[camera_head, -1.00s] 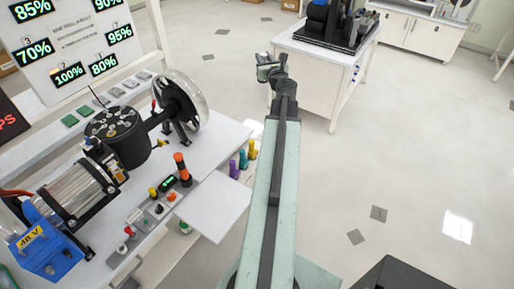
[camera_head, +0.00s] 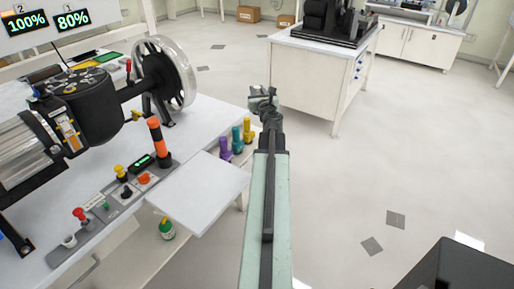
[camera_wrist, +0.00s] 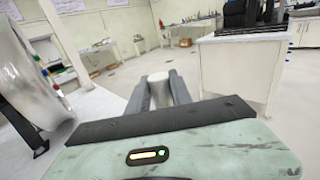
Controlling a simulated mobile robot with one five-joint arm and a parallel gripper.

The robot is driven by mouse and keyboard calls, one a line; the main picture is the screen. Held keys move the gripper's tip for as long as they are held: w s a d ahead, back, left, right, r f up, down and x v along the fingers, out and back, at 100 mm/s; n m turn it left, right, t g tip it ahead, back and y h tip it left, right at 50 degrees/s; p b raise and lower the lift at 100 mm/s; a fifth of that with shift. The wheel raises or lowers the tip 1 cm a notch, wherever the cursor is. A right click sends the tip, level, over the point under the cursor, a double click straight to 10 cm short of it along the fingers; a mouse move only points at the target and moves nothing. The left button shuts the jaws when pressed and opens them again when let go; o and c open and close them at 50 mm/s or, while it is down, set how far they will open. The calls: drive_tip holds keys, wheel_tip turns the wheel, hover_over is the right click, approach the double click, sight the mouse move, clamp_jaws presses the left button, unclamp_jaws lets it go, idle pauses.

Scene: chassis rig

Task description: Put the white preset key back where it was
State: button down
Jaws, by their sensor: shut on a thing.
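My gripper (camera_head: 263,98) is out over the floor, past the right side of the bench in the head view. In the wrist view, my gripper (camera_wrist: 159,88) is shut on a pale, whitish rounded piece, the white preset key (camera_wrist: 158,86), which sits between the two grey fingers. Its lower part is hidden by my wrist. Purple (camera_head: 225,148), teal (camera_head: 237,139) and yellow (camera_head: 249,129) keys stand in a row at the right edge of the bench, below and left of my gripper in the picture.
The white bench (camera_head: 215,118) carries a black machine with a large clear wheel (camera_head: 170,72) and a control panel (camera_head: 112,196). A flat white shelf (camera_head: 200,192) juts from its front. A white cabinet (camera_head: 310,85) stands beyond my gripper. The floor at right is open.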

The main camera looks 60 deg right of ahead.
wheel_tip(320, 180, down, 11)
drive_tip(key=b, duration=0.9)
drive_tip(key=shift+r+b, duration=0.2)
drive_tip(key=shift+b, duration=0.2)
drive_tip(key=shift+f, duration=0.15)
drive_tip(key=c, duration=1.6)
unclamp_jaws()
drive_tip(key=shift+o, duration=0.8)
